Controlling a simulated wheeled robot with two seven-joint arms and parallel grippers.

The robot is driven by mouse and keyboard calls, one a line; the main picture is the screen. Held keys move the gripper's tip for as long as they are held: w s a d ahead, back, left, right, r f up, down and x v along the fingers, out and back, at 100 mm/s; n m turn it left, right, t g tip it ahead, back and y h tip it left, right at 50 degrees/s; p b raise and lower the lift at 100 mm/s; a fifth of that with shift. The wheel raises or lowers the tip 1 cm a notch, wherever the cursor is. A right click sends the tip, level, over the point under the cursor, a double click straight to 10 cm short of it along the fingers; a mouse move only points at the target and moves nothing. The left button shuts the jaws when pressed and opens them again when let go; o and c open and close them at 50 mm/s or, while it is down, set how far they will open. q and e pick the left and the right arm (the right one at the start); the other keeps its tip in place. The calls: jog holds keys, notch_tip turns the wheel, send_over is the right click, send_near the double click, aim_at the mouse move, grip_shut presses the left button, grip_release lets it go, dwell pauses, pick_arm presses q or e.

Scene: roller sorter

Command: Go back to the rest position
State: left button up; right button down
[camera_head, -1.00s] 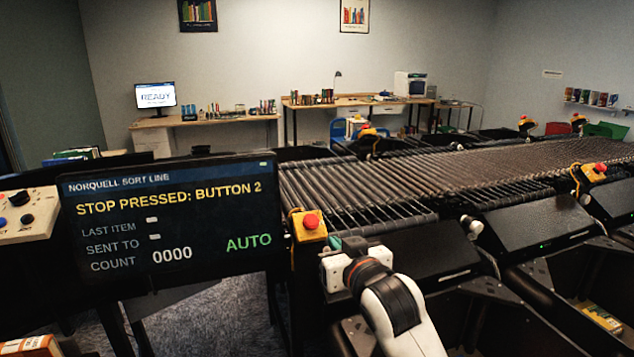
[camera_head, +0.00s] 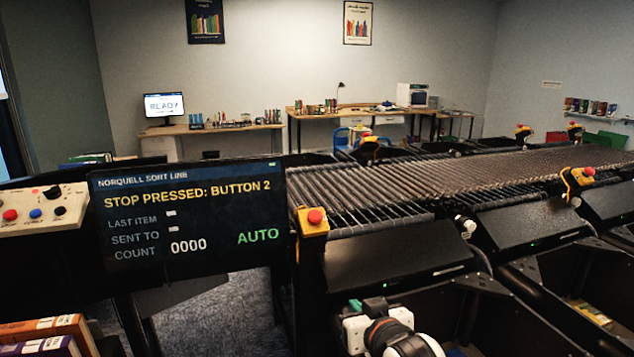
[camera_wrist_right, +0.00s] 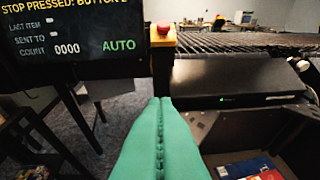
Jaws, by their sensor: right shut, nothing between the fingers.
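My right gripper (camera_wrist_right: 160,101) has green fingers, which are pressed together with nothing between them in the right wrist view. In the head view its white and black wrist shows at the bottom, with a bit of green finger (camera_head: 356,304) above it. It is below and to the right of the nearest yellow button box with a red button (camera_head: 315,217), apart from it. The same button box (camera_wrist_right: 162,34) shows above the fingertips in the wrist view. The display (camera_head: 188,222) reads "STOP PRESSED: BUTTON 2". My left gripper is not in view.
The roller conveyor (camera_head: 400,195) runs to the back right, with black chutes and bins (camera_head: 560,290) along its front. A control panel (camera_head: 40,209) is at the left. Books (camera_head: 45,335) lie at the bottom left. Carpeted floor shows below the display.

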jog(key=s+d+f+g+h, duration=0.1)
jog(key=s+d+f+g, duration=0.25)
jog(key=s+f, duration=0.4)
jog(key=s+d+f+g+h, duration=0.1)
jog(key=s+d+f+g, duration=0.1)
jog(key=s+d+f, duration=0.4)
jog(key=s+d+f+g+h, duration=0.1)
jog(key=s+f+g, duration=0.15)
jog(key=s, duration=0.45)
jog(key=s+d+f+g, duration=0.1)
jog(key=s+d+f, duration=0.15)
jog(key=s, duration=0.35)
jog(key=s+f+g+h, duration=0.1)
jog(key=s+f, duration=0.3)
jog(key=s, duration=0.3)
notch_tip(320, 180, down, 27)
jog(key=s+g, duration=0.1)
jog(key=s+d+f+g, duration=0.1)
jog(key=s+d+f, duration=0.2)
jog(key=s+f, duration=1.2)
jog(key=shift+s+f, duration=0.2)
jog(key=shift+s, duration=0.45)
jog(key=shift+w, duration=0.1)
